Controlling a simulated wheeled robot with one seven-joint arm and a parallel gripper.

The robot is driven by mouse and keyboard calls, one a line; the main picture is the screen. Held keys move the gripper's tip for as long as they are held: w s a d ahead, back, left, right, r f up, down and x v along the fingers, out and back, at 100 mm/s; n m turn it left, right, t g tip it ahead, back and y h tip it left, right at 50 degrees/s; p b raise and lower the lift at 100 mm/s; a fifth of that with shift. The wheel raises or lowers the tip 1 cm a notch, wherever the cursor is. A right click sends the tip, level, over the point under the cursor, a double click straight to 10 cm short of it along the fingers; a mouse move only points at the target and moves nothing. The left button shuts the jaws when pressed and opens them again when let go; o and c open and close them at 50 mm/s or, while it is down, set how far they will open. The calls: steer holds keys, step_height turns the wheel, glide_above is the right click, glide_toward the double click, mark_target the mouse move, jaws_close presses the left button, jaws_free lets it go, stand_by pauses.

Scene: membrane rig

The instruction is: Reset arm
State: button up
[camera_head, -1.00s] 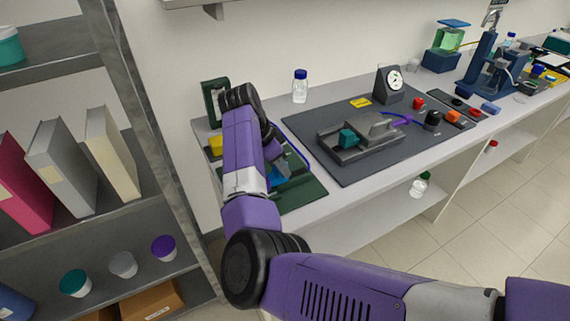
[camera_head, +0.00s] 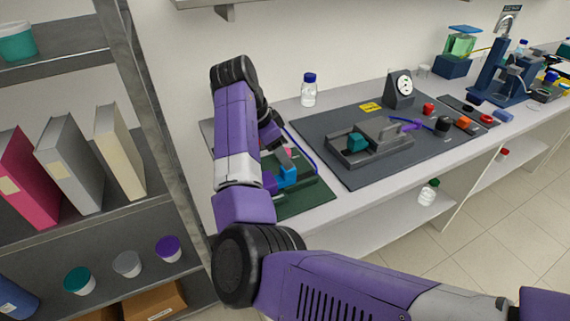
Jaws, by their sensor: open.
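My purple arm rises from the lower middle, bends at a black joint at the top and comes down over the left end of the bench. My gripper (camera_head: 284,160) is small and partly hidden behind my wrist, above the dark green mat (camera_head: 308,200). It is open, with nothing seen held in it. A blue block (camera_head: 288,177) lies just below it; whether they touch I cannot tell.
A grey fixture with a teal block (camera_head: 356,142) stands on the dark mat (camera_head: 350,181) to the right. A clear bottle with a blue cap (camera_head: 309,91) stands behind. Shelves with binders (camera_head: 72,165) and small tubs (camera_head: 127,264) are close on the left.

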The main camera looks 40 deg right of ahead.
steer(key=shift+a+r, duration=0.25)
steer(key=shift+r, duration=0.4)
